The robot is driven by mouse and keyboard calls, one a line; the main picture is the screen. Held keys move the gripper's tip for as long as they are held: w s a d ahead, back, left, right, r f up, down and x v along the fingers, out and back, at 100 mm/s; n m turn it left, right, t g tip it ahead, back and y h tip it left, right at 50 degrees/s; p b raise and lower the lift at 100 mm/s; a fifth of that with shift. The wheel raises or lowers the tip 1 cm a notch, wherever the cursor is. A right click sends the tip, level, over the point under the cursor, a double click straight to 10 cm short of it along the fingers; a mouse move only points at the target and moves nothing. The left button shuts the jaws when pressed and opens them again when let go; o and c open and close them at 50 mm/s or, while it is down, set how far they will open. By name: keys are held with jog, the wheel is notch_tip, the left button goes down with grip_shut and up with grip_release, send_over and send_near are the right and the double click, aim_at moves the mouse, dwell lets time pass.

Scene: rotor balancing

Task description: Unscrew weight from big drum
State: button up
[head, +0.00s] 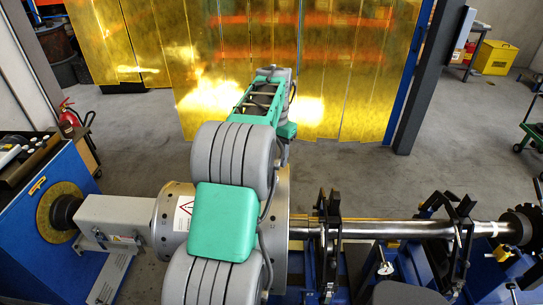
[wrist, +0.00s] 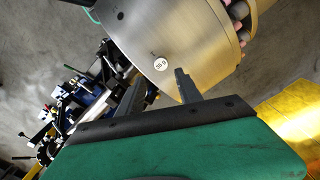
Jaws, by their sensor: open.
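The big drum is a broad, brushed metal cylinder (wrist: 195,35) filling the top of the wrist view. In the head view its edge (head: 283,205) shows behind my arm. A small, pale round piece with dark marks, which looks like the weight (wrist: 160,65), sits on the drum's curved surface. My gripper (wrist: 158,80) is open, its two dark fingers pointing at the drum on either side of the pale piece. I see nothing between the fingers in their grip, and I cannot tell if they touch the drum. My arm hides the gripper in the head view.
A long shaft (head: 400,229) runs right from the drum through black clamp stands (head: 330,240). A grey drive housing (head: 117,215) and blue machine cabinet (head: 60,210) stand left. A yellow curtain (head: 350,80) hangs behind; the floor before it is clear.

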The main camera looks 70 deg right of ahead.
aim_at(275, 178)
notch_tip(275, 178, down, 8)
jog(key=b, duration=0.5)
jog(key=shift+w, duration=0.1)
grip_shut()
